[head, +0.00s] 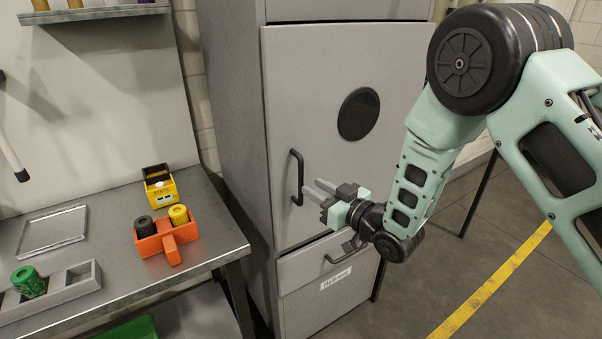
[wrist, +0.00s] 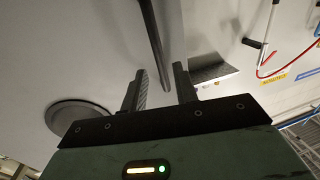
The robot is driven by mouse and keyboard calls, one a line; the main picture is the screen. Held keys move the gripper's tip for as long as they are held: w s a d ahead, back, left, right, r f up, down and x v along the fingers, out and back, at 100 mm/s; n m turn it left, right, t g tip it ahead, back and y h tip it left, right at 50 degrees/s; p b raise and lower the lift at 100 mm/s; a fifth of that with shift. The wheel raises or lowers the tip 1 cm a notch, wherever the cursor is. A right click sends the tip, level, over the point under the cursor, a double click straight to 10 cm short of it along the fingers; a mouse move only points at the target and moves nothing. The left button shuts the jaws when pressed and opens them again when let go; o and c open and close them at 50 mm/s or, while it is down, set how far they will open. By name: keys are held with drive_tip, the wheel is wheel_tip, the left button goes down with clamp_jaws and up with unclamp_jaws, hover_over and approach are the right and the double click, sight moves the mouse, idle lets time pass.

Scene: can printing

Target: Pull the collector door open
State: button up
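The large grey cabinet door (head: 335,75) has a round dark window (head: 358,114) and looks shut. Its black vertical handle (head: 297,178) is on the door's left side. My gripper (head: 311,189) is just right of the handle's lower part, with its fingers pointing left at it. In the wrist view my gripper (wrist: 160,72) has its fingers apart, and the handle (wrist: 154,40) runs down into the gap between the fingertips. I cannot tell whether the fingers touch it. The round window (wrist: 78,114) shows at left there.
Below the door is a drawer (head: 300,272) with a handle and a white label. To the left, a metal workbench (head: 105,225) holds an orange holder (head: 166,240), a yellow box (head: 160,188) and a slotted tray (head: 75,291). Open floor lies to the right.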

sight(301, 200)
drive_tip(key=p+x, duration=0.1)
drive_tip(key=x, duration=0.5)
drive_tip(key=shift+c, duration=0.3)
clamp_jaws()
